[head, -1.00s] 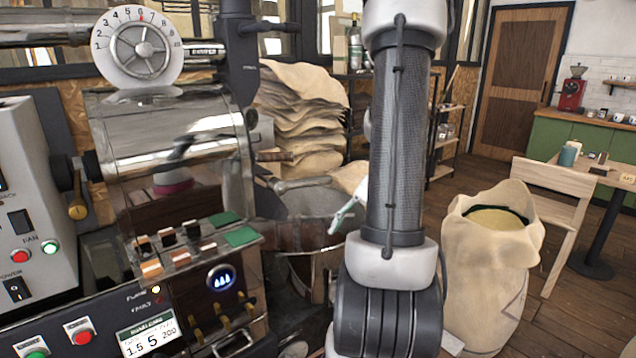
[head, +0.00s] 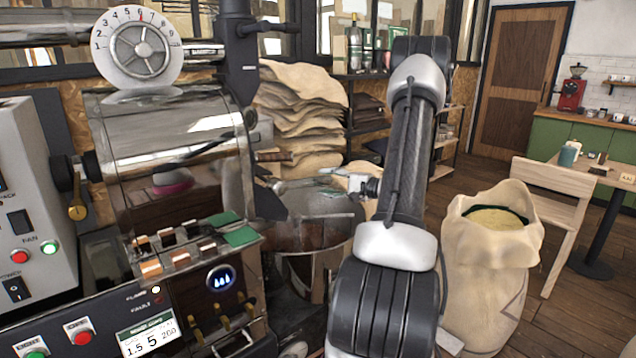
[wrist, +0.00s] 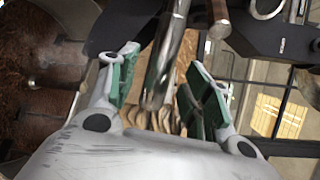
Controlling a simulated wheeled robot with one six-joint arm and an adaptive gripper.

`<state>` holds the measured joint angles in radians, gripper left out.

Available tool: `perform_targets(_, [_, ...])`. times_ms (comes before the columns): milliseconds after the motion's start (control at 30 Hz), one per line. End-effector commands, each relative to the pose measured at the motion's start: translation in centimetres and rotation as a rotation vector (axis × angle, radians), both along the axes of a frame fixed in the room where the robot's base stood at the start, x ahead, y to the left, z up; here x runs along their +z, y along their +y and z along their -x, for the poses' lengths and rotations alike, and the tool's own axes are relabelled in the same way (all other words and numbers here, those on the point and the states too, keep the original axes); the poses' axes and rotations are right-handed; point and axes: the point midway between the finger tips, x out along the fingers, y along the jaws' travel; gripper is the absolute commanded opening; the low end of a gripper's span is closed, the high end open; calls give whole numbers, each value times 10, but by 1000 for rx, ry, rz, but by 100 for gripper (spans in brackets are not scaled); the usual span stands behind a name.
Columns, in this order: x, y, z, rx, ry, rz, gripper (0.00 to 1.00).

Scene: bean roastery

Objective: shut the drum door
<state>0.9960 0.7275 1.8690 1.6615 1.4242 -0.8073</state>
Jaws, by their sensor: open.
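The roaster's shiny steel drum housing (head: 175,135) stands at the left in the head view. Its front end faces right and is seen edge-on, so I cannot make out the drum door or how far it is open there. A short wooden handle (head: 274,156) sticks out from that end. My gripper (head: 328,172) is above the cooling bin, right of the handle and apart from it. In the wrist view its green-padded fingers (wrist: 163,60) are open. A metal bar (wrist: 160,75) shows between them; I cannot tell its distance. A dark plate (wrist: 268,40) lies beyond, at top right.
The round cooling bin (head: 308,240) stands below my gripper. Stacked sacks (head: 298,110) are behind it. An open bean sack (head: 485,265) stands on the floor at right, near a wooden chair (head: 550,200). Control levers and switches (head: 175,245) line the roaster's front.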

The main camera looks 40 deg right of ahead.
Motion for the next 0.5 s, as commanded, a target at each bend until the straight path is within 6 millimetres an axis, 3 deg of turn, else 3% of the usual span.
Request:
perform_targets(200, [-2, 13, -27, 2, 1, 0, 50])
perform_targets(500, [-3, 15, -34, 0, 3, -1, 50])
